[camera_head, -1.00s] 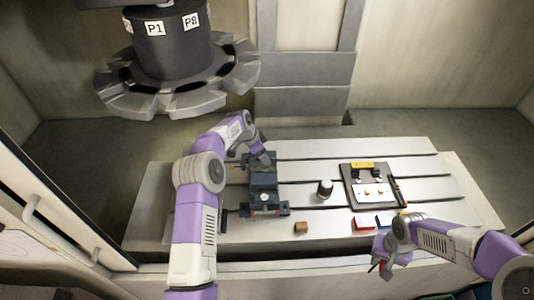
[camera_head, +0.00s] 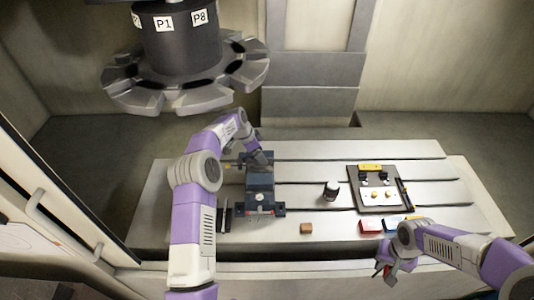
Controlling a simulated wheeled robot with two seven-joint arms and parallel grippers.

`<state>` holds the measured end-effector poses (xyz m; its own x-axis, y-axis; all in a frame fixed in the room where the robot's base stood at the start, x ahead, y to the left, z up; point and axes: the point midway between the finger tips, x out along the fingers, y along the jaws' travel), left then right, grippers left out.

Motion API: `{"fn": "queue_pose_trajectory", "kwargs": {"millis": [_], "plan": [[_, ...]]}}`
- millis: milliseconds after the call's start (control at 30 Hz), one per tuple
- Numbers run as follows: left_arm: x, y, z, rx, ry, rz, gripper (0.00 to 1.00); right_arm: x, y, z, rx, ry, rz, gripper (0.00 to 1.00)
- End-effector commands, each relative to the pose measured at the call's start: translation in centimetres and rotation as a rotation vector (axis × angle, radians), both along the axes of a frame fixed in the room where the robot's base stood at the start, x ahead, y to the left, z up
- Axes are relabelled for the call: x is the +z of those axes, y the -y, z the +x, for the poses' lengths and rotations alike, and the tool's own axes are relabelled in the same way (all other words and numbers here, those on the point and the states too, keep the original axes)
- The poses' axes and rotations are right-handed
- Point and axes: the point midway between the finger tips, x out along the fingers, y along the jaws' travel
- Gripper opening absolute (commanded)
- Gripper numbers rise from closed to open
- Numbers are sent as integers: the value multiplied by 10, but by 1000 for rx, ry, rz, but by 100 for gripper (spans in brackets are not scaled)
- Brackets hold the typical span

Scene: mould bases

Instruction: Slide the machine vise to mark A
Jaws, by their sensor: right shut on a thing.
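The dark blue-grey machine vise (camera_head: 262,188) stands upright on the left part of the slotted table (camera_head: 400,232). My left gripper (camera_head: 258,158) is at the far end of the vise, close against it; its fingertips are hidden, so its opening does not show. My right gripper (camera_head: 383,270) is at the table's front edge, right of the middle, well away from the vise. It is shut on a small red thing, mostly hidden by the fingers. I cannot make out mark A.
A brown block (camera_head: 306,228) and a dark cylinder (camera_head: 331,191) stand right of the vise. A grey plate (camera_head: 366,203) with small parts lies farther right, with a red block (camera_head: 370,227) before it. Dark slim tools (camera_head: 220,221) lie left of the vise. A tool carousel (camera_head: 185,80) hangs above.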

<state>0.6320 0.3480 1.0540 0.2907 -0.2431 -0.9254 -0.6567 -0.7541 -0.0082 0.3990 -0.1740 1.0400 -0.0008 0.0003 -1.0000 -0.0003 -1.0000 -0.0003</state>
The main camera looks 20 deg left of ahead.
Motion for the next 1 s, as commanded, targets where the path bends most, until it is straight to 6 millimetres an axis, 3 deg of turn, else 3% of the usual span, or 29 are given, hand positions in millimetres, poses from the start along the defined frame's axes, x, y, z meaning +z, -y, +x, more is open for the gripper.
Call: {"fn": "queue_pose_trajectory", "kwargs": {"millis": [400, 800, 1000], "plan": [[3, 4, 0, -8, 1, -6, 86, -1, 0, 0, 0, 0, 0, 0], [58, -11, -17, -6, 3, -5, 86, -6, 0, 0, 0, 0, 0, 0], [69, -14, -21, -7, 2, -5, 86, -7, 0, 0, 0, 0, 0, 0]]}}
